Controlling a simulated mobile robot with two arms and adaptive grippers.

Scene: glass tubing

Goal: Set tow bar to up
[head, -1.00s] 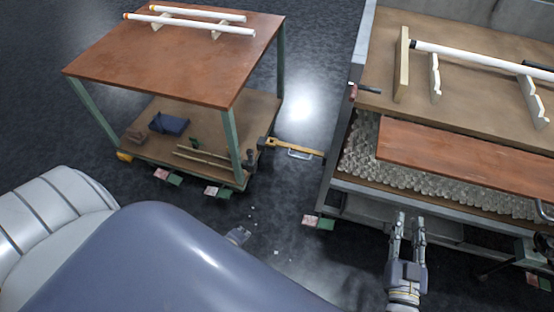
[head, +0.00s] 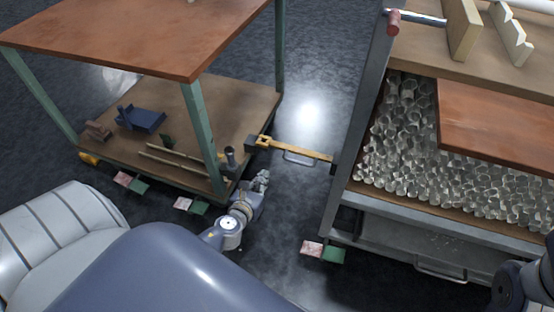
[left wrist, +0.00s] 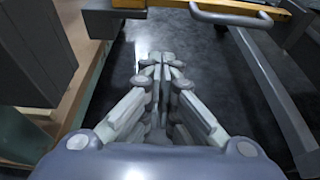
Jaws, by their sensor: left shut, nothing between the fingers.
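The tow bar (head: 300,150) is a yellow bar with a grey loop handle (head: 300,158) on its near side. It lies roughly level across the gap, from a dark bracket on the cart (head: 150,170) to the bench frame on the right. My left gripper (head: 262,180) is shut and empty, low beside the cart's near right corner, short of the bar and apart from it. In the left wrist view the closed fingertips (left wrist: 160,60) point toward the tow bar (left wrist: 240,8), whose handle (left wrist: 230,16) shows at the top. My right gripper is out of view.
The cart's green leg (head: 205,140) and a small dark upright post (head: 230,158) stand close to my left gripper. The bench (head: 355,130) with a bin of glass pieces (head: 400,150) is on the right.

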